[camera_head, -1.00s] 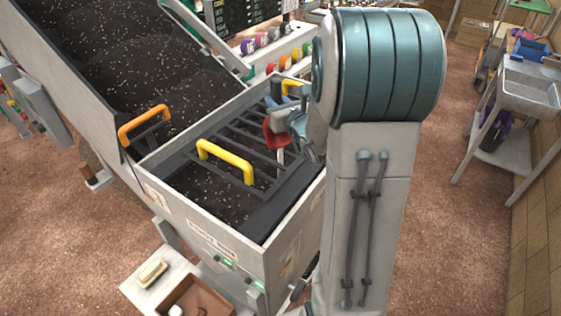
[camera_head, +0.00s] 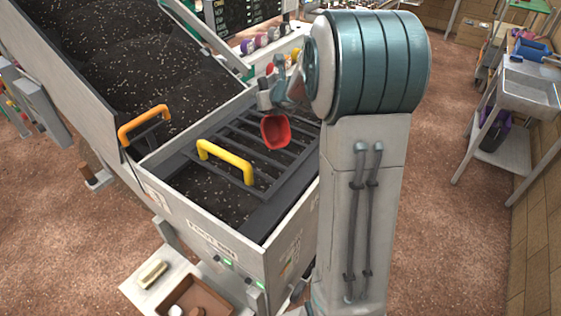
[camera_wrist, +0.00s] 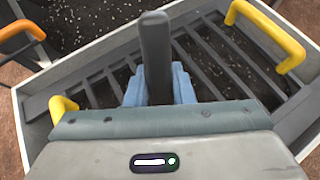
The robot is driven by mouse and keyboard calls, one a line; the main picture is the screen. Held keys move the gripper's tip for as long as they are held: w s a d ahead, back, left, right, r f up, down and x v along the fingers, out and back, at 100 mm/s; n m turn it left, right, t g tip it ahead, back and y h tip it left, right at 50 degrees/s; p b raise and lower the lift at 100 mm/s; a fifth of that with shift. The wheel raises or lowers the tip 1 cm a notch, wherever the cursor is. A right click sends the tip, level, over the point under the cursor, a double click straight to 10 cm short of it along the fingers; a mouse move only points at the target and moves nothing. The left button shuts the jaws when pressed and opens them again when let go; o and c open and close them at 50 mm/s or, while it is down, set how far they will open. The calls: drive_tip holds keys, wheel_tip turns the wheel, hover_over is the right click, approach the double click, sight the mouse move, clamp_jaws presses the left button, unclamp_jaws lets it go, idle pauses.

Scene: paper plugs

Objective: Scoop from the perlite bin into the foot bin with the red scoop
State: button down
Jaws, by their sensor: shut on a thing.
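The red scoop (camera_head: 276,132) hangs above the barred grate, tilted with its red bowl turned toward the head camera. No load shows in the bowl. My gripper (camera_head: 265,98) is above it. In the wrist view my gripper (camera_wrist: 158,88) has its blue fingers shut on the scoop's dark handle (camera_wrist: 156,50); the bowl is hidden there. The foot bin (camera_head: 292,240) is the pale box under the grate, with dark, white-specked mix inside. I cannot pick out the perlite bin by any readable label.
The grate (camera_head: 235,155) has yellow handles (camera_head: 226,160) and covers much of the box. A sloped trough (camera_head: 60,92) of dark speckled mix adjoins it, with an orange handle (camera_head: 143,122). Coloured knobs (camera_head: 261,40) line the back. A brown tray (camera_head: 195,297) sits at the front.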

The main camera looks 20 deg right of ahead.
sight(265, 86)
drive_tip(key=shift+r, duration=0.15)
drive_tip(key=shift+r, duration=1.9)
